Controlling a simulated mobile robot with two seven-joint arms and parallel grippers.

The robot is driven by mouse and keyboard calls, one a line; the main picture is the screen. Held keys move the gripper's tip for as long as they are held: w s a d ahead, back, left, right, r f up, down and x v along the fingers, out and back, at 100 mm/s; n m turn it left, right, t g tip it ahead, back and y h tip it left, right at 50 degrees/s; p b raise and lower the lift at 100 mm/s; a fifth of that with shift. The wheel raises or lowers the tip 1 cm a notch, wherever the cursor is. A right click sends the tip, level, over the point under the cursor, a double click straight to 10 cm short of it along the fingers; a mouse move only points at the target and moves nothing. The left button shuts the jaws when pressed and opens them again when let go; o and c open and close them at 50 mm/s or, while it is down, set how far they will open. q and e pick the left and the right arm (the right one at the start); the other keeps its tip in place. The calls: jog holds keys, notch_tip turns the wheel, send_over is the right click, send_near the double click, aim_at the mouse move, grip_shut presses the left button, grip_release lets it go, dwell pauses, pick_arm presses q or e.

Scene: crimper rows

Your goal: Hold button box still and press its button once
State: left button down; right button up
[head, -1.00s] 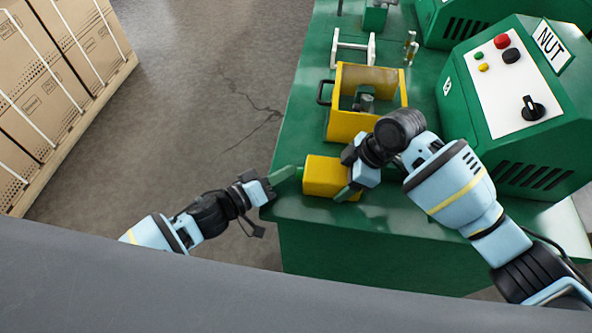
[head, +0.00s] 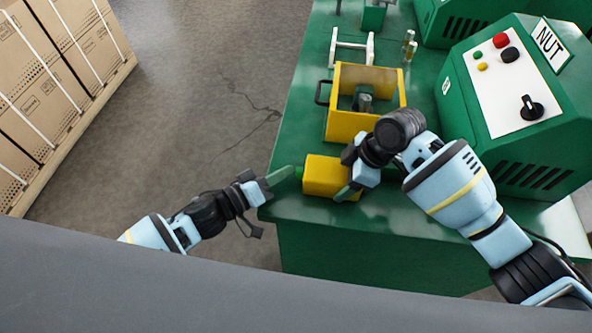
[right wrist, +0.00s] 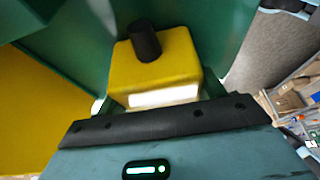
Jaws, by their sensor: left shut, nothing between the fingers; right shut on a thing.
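The yellow button box (head: 322,175) lies near the left edge of the green bench. My right gripper (head: 347,178) is shut on its right end. In the right wrist view the box (right wrist: 178,65) sits between my fingers, and a dark round button (right wrist: 144,42) sticks out of the face away from my palm.
A yellow open-topped bin (head: 350,125) with a dark handle stands just behind the box. A white rack (head: 352,48) is further back. The green NUT machine (head: 515,100) fills the right of the bench (head: 300,215). Open floor (head: 190,110) lies to the left.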

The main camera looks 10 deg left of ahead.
pick_arm(q)
jog(key=shift+s+d+r, duration=0.1)
jog(key=shift+s+d, duration=0.25)
jog(key=shift+d, duration=0.3)
jog(key=shift+w+a, duration=0.1)
jog(key=shift+a, duration=2.55)
jog(key=shift+w, duration=0.1)
